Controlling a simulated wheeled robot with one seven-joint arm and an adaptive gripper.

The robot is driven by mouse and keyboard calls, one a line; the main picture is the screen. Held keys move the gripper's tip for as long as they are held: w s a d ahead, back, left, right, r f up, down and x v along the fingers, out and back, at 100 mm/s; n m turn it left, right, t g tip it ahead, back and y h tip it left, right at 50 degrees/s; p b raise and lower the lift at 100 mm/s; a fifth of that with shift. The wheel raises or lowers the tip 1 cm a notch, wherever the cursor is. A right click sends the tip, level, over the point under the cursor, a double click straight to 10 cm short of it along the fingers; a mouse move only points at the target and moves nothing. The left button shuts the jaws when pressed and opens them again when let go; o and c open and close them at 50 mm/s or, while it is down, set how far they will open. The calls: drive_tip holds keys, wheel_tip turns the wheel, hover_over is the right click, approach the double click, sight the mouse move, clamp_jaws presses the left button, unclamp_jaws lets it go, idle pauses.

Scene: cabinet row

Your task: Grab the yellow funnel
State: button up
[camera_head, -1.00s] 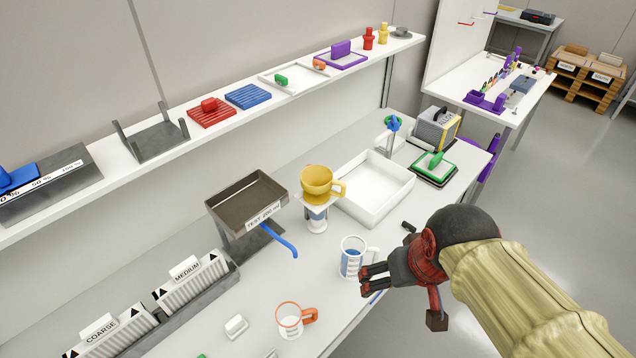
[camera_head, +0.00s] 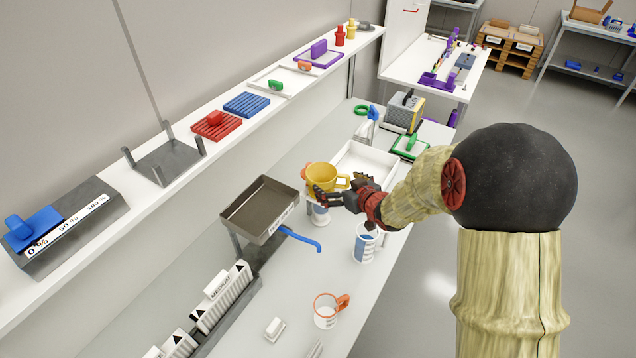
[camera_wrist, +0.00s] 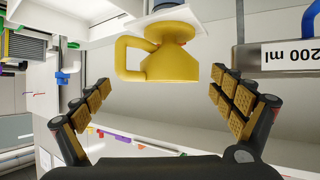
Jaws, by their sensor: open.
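The yellow funnel (camera_head: 321,176), a cup-like cone with a side handle, sits on a white stand (camera_head: 320,212) on the workbench. In the wrist view the yellow funnel (camera_wrist: 168,58) appears upside down, ahead of the fingers and roughly between their lines, with its handle to the left. My gripper (camera_head: 322,198) is beside the funnel in the head view, overlapping its lower front. In the wrist view my gripper (camera_wrist: 158,103) is open, with its padded fingers spread wide and nothing between them. Whether a finger touches the funnel cannot be told.
A dark tray labelled in ml (camera_head: 260,208) with a blue lever stands left of the funnel. A white bin (camera_head: 366,160) is behind it. A long shelf (camera_head: 215,153) runs above.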

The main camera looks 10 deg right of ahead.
sight(315, 168)
drive_tip(key=shift+t+y, duration=0.4)
drive_tip(key=b+x, duration=0.1)
drive_tip(key=x, duration=0.3)
drive_tip(key=a+r+b+x, duration=0.1)
drive_tip(key=x, duration=0.3)
drive_tip(key=b+x, duration=0.1)
drive_tip(key=x, duration=0.3)
drive_tip(key=shift+w+a+r, duration=0.2)
drive_tip(key=shift+a+r, duration=0.05)
drive_tip(key=c, duration=0.4)
drive_tip(key=c, duration=1)
